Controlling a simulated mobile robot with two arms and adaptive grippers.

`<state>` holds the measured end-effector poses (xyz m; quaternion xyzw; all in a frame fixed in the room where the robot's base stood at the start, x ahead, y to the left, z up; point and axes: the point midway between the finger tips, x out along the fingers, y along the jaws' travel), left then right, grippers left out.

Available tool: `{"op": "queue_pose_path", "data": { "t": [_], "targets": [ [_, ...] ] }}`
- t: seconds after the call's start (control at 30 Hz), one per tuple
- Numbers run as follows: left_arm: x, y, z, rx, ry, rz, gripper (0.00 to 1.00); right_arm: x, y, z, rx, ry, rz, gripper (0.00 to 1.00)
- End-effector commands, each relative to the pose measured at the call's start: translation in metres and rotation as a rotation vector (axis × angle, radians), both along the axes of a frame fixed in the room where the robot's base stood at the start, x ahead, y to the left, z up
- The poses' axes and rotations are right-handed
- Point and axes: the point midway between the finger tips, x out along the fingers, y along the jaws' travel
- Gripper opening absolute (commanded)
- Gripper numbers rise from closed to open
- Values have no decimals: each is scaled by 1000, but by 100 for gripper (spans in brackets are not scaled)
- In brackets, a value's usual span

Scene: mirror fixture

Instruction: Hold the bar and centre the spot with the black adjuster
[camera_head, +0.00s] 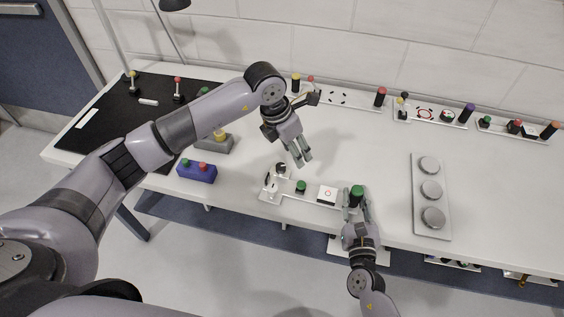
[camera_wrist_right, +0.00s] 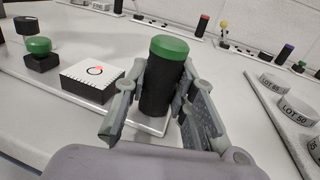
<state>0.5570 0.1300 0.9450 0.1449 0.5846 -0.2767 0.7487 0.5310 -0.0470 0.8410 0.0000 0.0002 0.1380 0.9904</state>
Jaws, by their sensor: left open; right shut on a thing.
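The fixture bar (camera_head: 315,203) lies along the table's front edge. At its right end stands a black post with a green top (camera_head: 357,191), also in the right wrist view (camera_wrist_right: 168,75). My right gripper (camera_head: 358,203) is shut around this post. The white target block (camera_head: 327,195) carries a black ring; in the right wrist view (camera_wrist_right: 92,78) a red spot sits at the ring's upper right edge. A black adjuster (camera_head: 281,169) stands near the bar's left end, beside a green-topped adjuster (camera_head: 301,186). My left gripper (camera_head: 303,161) is open and empty, just right of the black adjuster.
A blue box with green and red buttons (camera_head: 197,171) and a grey box with a yellow button (camera_head: 215,143) stand at left. A grey plate with three round weights (camera_head: 444,212) lies at right. Other fixtures (camera_head: 431,114) line the back. The table's middle is clear.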

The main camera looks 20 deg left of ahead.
Motion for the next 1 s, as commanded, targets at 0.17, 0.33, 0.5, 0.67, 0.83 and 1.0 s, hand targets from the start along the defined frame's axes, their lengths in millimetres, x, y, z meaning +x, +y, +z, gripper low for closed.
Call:
{"op": "queue_pose_path", "data": {
  "t": [0.17, 0.33, 0.5, 0.67, 0.83, 1.0],
  "targets": [
    [10, 20, 17, 93, 153, 349, 45, 0, 0, 0, 0, 0, 0, 0],
    [12, 33, 29, 159, 221, 572, 45, 0, 0, 0, 0, 0, -1, 0],
    [13, 39, 31, 185, 244, 662, 45, 0, 0, 0, 0, 0, -1, 0],
    [12, 39, 10, 188, 248, 669, 45, 0, 0, 0, 0, 0, -1, 0],
    [12, 38, -25, 187, 249, 667, 45, 0, 0, 0, 0, 0, -1, 0],
    [12, 38, -56, 185, 246, 666, 45, 0, 0, 0, 0, 0, -1, 0]
  ]
}}
